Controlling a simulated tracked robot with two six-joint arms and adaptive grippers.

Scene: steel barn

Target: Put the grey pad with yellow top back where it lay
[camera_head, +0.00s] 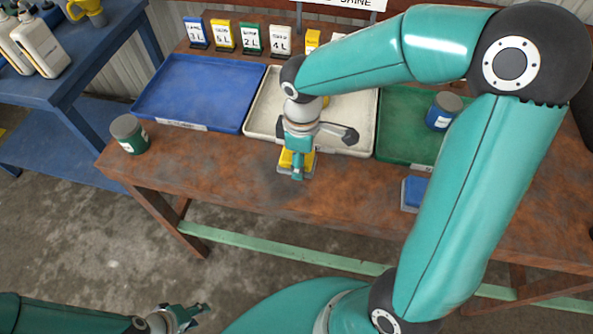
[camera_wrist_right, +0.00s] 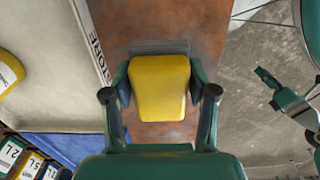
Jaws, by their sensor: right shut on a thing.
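The grey pad with yellow top (camera_head: 296,160) is at the front edge of the brown bench, just in front of the white tray. In the right wrist view its yellow top (camera_wrist_right: 160,84) fills the space between the fingers, with a grey edge beyond it. My right gripper (camera_head: 298,166) is over the pad and shut on it; both fingers touch its sides in the wrist view (camera_wrist_right: 161,100). I cannot tell whether the pad rests on the bench or is just above it. My left gripper (camera_head: 187,315) is low at the bottom left, away from the bench, its fingers apart and empty.
Blue (camera_head: 190,92), white (camera_head: 262,102) and green (camera_head: 400,125) trays stand along the bench (camera_head: 235,172). A jar (camera_head: 129,134) stands at the left, another (camera_head: 443,111) in the green tray. A blue-topped pad (camera_head: 413,193) lies right, partly behind my arm. Bench front between jar and gripper is clear.

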